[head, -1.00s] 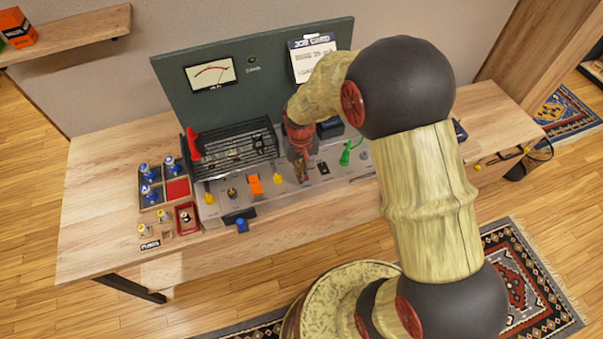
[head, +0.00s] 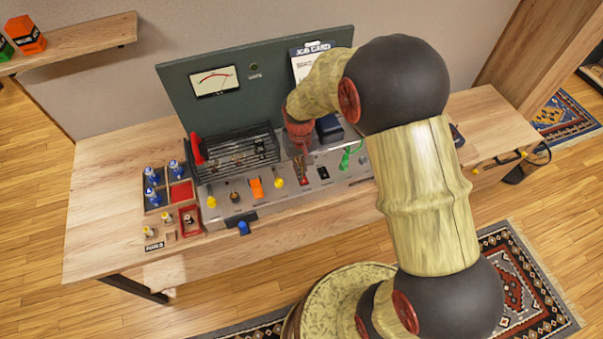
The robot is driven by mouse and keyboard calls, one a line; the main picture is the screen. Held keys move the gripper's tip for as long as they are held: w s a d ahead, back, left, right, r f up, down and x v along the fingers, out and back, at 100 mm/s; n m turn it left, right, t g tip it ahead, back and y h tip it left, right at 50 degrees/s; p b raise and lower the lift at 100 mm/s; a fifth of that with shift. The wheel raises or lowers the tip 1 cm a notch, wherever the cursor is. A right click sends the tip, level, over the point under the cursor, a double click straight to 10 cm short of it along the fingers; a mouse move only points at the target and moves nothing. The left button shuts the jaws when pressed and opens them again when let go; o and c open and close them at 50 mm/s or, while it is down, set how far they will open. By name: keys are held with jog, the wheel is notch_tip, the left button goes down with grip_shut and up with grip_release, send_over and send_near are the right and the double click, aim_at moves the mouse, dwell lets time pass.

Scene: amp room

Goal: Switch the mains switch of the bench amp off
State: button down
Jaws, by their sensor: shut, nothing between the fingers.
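The bench amp (head: 222,200) has a grey sloping front with several controls and a black grille behind. A red switch (head: 303,181), which looks like the mains switch, sits right of the yellow knobs; its exact lever position is too small to tell. My gripper (head: 303,157) is shut and empty, pointing down just behind and above the red switch; I cannot tell whether it touches. The small round lamp (head: 253,67) on the dark back panel looks unlit.
A black rocker (head: 323,173) and a green lever (head: 345,158) lie to the right of the red switch. Blue-topped parts stand in a tray (head: 168,207).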

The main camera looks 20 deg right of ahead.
notch_tip(320, 180, up, 11)
jog(key=p, duration=0.1)
jog(key=shift+p, duration=0.4)
